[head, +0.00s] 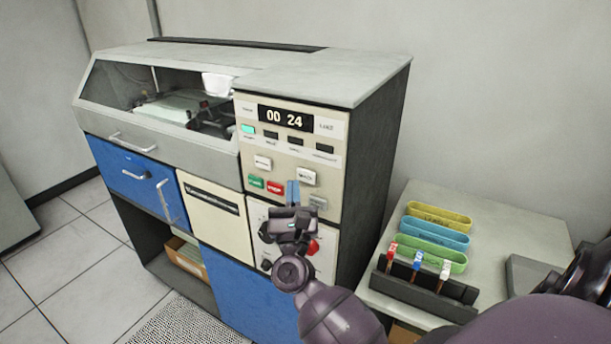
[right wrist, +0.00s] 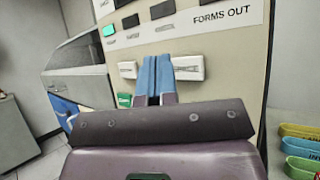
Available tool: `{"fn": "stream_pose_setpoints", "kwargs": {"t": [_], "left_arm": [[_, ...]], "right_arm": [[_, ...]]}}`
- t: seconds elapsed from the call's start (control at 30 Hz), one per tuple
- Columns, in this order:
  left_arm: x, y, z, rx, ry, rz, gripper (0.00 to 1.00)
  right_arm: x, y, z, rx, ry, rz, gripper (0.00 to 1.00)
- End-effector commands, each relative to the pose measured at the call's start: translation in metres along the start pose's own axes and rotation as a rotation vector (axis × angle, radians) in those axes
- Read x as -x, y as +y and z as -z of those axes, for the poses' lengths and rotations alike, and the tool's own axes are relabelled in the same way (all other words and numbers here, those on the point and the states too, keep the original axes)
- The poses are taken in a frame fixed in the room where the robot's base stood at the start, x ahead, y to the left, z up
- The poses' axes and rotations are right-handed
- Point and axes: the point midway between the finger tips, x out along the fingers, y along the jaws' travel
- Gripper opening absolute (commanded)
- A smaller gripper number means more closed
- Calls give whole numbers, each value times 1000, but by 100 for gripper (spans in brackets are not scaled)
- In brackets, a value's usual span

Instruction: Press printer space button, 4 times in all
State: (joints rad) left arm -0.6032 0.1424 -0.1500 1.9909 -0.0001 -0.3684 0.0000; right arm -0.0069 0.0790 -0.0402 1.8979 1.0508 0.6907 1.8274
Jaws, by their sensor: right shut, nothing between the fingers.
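The printer (head: 375,125) has a cream control panel (head: 330,160) with a display reading 00 24. On the panel are white buttons at upper left (head: 263,162), upper right (head: 306,177) and lower right (head: 318,203), plus a green button (head: 255,182) and a red button (head: 275,188). The button labels are too small to read, so I cannot tell which is space. My right gripper (head: 293,186) is shut and empty, its blue fingertips in front of the panel. In the right wrist view the fingertips (right wrist: 157,62) overlap a white button's left edge (right wrist: 190,68); contact is unclear. My left gripper is out of view.
A red knob (head: 313,247) sits on the lower panel near my right gripper. A side table (head: 520,228) at right holds yellow, blue and green trays (head: 437,237) and a dark rack (head: 425,290) with several stamp-like items. Tiled floor (head: 75,260) is free at left.

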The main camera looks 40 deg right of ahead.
Motion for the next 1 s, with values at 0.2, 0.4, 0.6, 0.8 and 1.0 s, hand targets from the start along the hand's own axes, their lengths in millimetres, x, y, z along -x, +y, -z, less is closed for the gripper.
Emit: {"fn": "stream_pose_setpoints", "kwargs": {"t": [0.2,0.4,0.6,0.8,1.0], "left_arm": [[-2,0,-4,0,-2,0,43],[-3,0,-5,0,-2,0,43],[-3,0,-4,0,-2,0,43],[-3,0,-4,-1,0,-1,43],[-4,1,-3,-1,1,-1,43]], "right_arm": [[-10,-8,9,2,-1,0,0],[-13,-10,10,1,0,0,0],[-13,-10,10,1,0,0,0],[-13,-10,10,1,0,0,0],[-13,-10,10,1,0,0,0]]}}
